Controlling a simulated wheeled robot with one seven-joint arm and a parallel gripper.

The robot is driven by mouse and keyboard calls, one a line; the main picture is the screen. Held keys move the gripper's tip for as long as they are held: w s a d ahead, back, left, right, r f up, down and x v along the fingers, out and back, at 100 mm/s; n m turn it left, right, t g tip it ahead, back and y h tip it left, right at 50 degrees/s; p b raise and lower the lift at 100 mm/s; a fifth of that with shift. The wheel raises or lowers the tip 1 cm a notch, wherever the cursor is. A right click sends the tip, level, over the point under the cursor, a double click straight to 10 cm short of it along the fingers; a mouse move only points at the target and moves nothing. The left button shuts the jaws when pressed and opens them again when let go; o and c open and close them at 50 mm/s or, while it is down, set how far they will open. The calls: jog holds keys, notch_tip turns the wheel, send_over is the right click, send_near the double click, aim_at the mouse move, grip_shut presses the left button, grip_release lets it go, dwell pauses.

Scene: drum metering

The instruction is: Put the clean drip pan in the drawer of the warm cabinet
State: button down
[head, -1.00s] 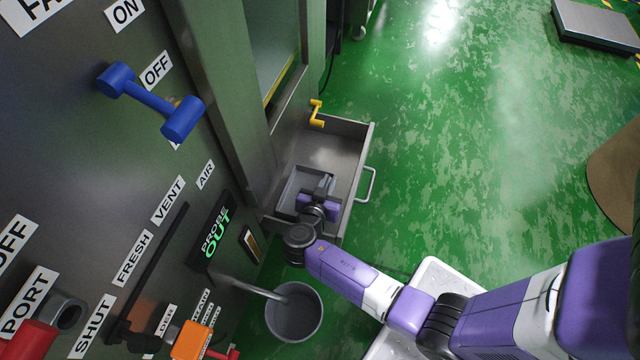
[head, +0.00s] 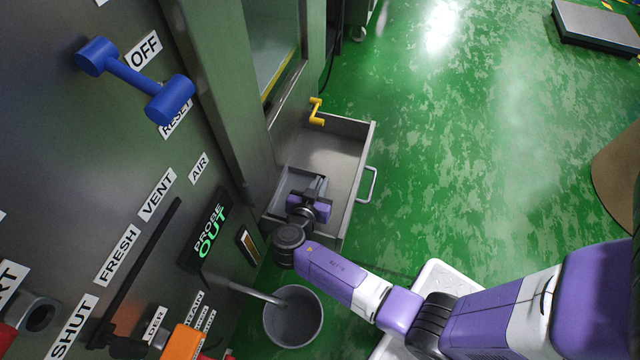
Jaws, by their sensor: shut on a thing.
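The drawer (head: 338,152) of the cabinet (head: 262,125) is pulled open, with its handle on the right side. The drip pan (head: 287,184), a shallow grey tray, is in the near left part of the drawer, next to the cabinet front. My gripper (head: 321,186) is over the drawer and shut on the pan at its right side. My gripper and wrist hide part of the pan. I cannot tell whether the pan rests on the drawer floor or is held just above it.
A grey bucket (head: 293,316) stands below a spout near the drawer. A yellow crank handle (head: 316,111) sticks out beside the drawer's far end. A control panel with a blue lever (head: 134,80) fills the left. Green floor to the right is mostly clear.

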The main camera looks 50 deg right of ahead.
jog(key=shift+f, duration=0.1)
jog(key=c, duration=1.5)
grip_release()
jog(key=shift+r+p, duration=0.7)
jog(key=shift+p, duration=0.15)
jog(key=p+v, duration=0.3)
jog(key=v, duration=0.9)
jog(key=shift+f, duration=0.1)
